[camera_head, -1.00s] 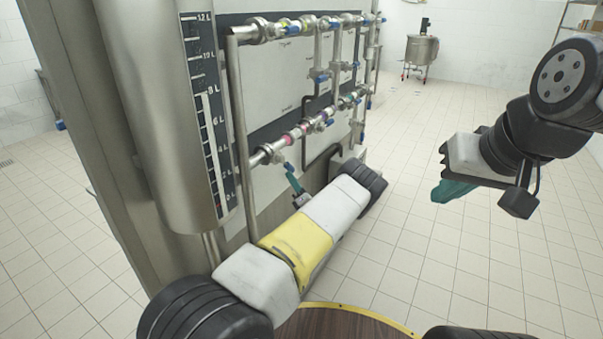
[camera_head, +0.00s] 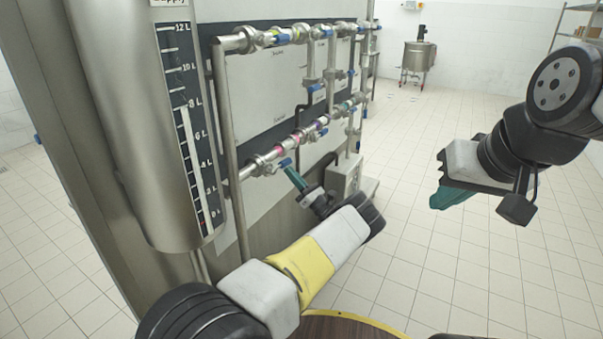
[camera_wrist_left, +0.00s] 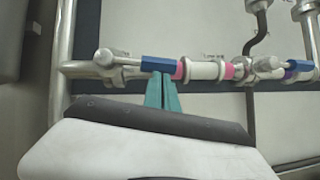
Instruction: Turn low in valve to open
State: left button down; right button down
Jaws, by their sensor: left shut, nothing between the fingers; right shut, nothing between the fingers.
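The low in valve has a blue handle (camera_wrist_left: 160,64) that lies along the lower pipe in the left wrist view, beside a pink-banded section (camera_wrist_left: 205,70). A label above this pipe in that view is too small to read surely. The blue handle also shows in the head view (camera_head: 285,163), at the left end of the lower pipe row. My left gripper (camera_wrist_left: 163,80) has teal fingers, shut and empty, with tips at or just below the handle; I cannot tell whether they touch. It shows in the head view (camera_head: 290,172). My right gripper (camera_head: 447,198) is shut and empty, away at the right.
A steel tank (camera_head: 135,120) with a litre scale (camera_head: 185,120) stands left of the pipes. An upper pipe row (camera_head: 290,36) with more valves runs above. A grey box (camera_head: 343,178) sits behind my left wrist. Tiled floor is open at right.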

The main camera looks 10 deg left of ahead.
pick_arm(q)
jog(key=shift+w+d+r, duration=0.1)
jog(key=shift+w+r, duration=0.15)
jog(key=shift+r, duration=0.35)
dwell(0.3)
